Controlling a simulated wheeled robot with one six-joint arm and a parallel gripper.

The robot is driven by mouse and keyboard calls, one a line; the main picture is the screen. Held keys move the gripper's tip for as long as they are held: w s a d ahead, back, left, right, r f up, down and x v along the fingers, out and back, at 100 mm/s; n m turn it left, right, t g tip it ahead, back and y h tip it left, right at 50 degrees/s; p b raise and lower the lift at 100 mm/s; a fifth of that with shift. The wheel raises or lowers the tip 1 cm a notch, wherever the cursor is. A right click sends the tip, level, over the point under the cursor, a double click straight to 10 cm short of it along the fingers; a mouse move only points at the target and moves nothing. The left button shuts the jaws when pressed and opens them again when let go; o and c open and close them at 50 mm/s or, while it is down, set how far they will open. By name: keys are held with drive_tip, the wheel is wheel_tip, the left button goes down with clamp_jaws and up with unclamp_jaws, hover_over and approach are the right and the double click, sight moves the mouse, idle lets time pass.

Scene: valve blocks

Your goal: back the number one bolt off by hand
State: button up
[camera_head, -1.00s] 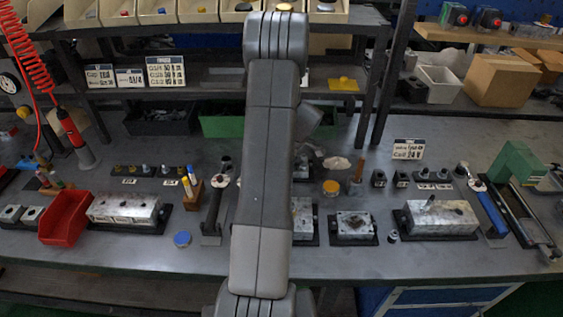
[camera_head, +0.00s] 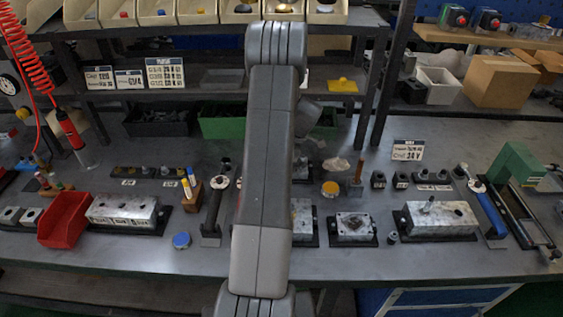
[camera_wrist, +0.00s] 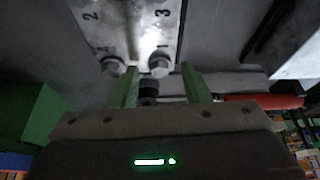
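In the wrist view a pale metal valve block (camera_wrist: 128,30) shows stamped numbers, with 1 and 3 clear on the right side. A hex-headed bolt, the number one bolt (camera_wrist: 160,68), stands at the block's near edge beside the 1. Another hex bolt (camera_wrist: 112,67) stands to its left. My gripper (camera_wrist: 160,72) has two green fingers standing apart. The number one bolt shows between their tips in the picture, with gaps on both sides; I cannot tell the depth. In the head view my arm hides the gripper and most of a block (camera_head: 302,215).
More blocks stand at left (camera_head: 122,209), centre right (camera_head: 352,226) and right (camera_head: 440,216). A red bin (camera_head: 66,219) is at the left and a blue-handled tool (camera_head: 490,212) at the right. A red object (camera_wrist: 262,101) lies right of my fingers. The bench front is mostly clear.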

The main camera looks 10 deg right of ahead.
drive_tip(key=b+v, duration=0.2)
drive_tip(key=v, duration=1.1)
drive_tip(key=shift+d+r, duration=0.2)
drive_tip(key=shift+r, duration=0.2)
drive_tip(key=p+x, duration=0.2)
drive_tip(key=x, duration=1.1)
drive_tip(key=shift+a+f, duration=0.2)
drive_tip(key=shift+f, duration=0.15)
drive_tip(key=shift+f+m, duration=0.1)
drive_tip(key=shift+m, duration=0.3)
drive_tip(key=shift+s+m+t, duration=0.1)
drive_tip(key=shift+m+t, duration=0.2)
drive_tip(key=shift+m, duration=0.3)
